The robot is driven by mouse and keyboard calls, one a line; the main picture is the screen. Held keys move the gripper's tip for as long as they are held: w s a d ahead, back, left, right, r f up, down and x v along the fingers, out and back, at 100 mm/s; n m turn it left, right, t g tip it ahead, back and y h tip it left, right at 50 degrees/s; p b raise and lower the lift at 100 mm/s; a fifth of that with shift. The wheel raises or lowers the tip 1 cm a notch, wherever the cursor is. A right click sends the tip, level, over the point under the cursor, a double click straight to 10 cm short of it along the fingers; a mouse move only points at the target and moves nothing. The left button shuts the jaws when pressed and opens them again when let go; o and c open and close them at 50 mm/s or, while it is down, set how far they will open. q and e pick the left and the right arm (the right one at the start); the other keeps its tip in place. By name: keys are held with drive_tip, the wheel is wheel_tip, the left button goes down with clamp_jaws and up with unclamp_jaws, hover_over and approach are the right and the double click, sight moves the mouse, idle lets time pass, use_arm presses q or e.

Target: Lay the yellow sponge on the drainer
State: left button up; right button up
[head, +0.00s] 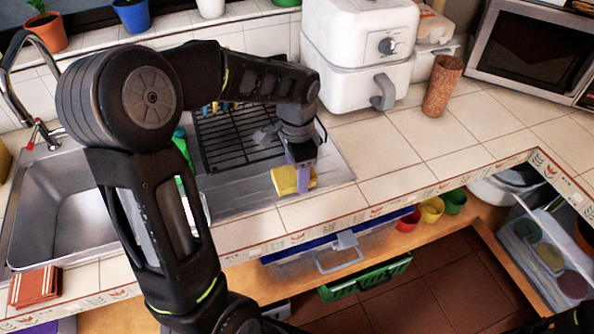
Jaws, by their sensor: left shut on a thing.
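The yellow sponge (285,181) is in my left gripper (303,180), which is shut on it. The gripper points down over the right end of the steel draining board (335,172), near the counter's front edge. The black wire drainer (228,145) stands on the steel board, to the left of and behind the sponge. My left arm hides part of the drainer and of the sink area. I cannot tell whether the sponge touches the steel below it. My right gripper is not in view.
A green bottle (182,145) stands left of the drainer, partly behind my arm. A white air fryer (355,60) stands behind to the right, with a brown cork-like cup (442,86) beside it. The sink (62,215) is at left. Tiled counter right of the board is clear.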

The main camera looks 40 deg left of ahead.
use_arm(q)
drive_tip(key=shift+f, duration=0.2)
drive_tip(key=o, duration=1.3)
wheel_tip(320, 180, up, 12)
drive_tip(key=shift+r, duration=0.15)
